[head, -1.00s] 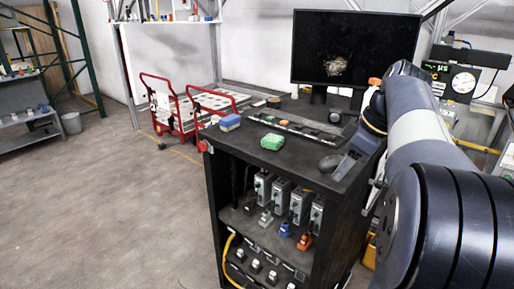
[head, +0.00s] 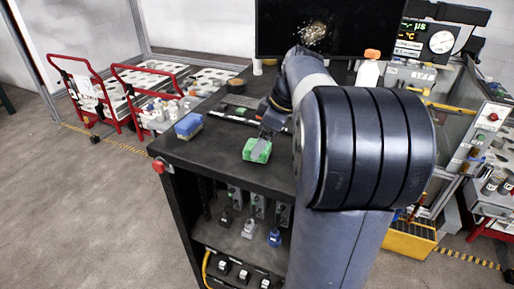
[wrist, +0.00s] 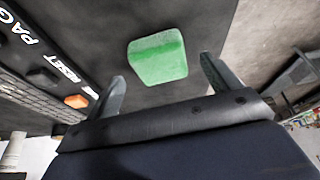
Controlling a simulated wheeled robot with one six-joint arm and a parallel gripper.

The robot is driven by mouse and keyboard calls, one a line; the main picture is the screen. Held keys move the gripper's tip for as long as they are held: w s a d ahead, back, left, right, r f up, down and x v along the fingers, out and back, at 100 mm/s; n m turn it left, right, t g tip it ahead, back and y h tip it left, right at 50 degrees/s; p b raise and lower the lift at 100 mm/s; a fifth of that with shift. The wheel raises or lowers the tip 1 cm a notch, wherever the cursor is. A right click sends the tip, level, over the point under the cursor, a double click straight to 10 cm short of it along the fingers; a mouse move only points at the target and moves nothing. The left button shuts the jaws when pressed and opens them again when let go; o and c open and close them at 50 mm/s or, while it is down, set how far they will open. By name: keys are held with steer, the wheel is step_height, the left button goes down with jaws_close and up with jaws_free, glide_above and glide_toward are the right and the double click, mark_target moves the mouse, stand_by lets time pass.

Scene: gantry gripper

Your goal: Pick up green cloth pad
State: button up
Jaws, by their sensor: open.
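The green cloth pad (head: 257,150) lies on the black bench top near its front edge. In the wrist view the pad (wrist: 158,58) sits ahead of my gripper, between the lines of its two fingers and apart from them. My gripper (wrist: 165,88) is open, with nothing between its fingers. My arm hides part of the bench to the right.
A blue and tan block (head: 188,126) is left of the pad. A dark labelled panel (wrist: 40,70) with an orange button lies behind. A monitor (head: 330,25) and a white bottle (head: 368,72) stand at the back. Bare bench top surrounds the pad.

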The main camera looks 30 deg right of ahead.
steer(key=shift+x, duration=1.25)
steer(key=shift+c, duration=0.6)
steer(key=c, duration=0.9)
steer(key=shift+r, duration=0.1)
steer(key=shift+c, duration=0.3)
step_height(320, 180, up, 10)
steer(key=shift+b, duration=0.3)
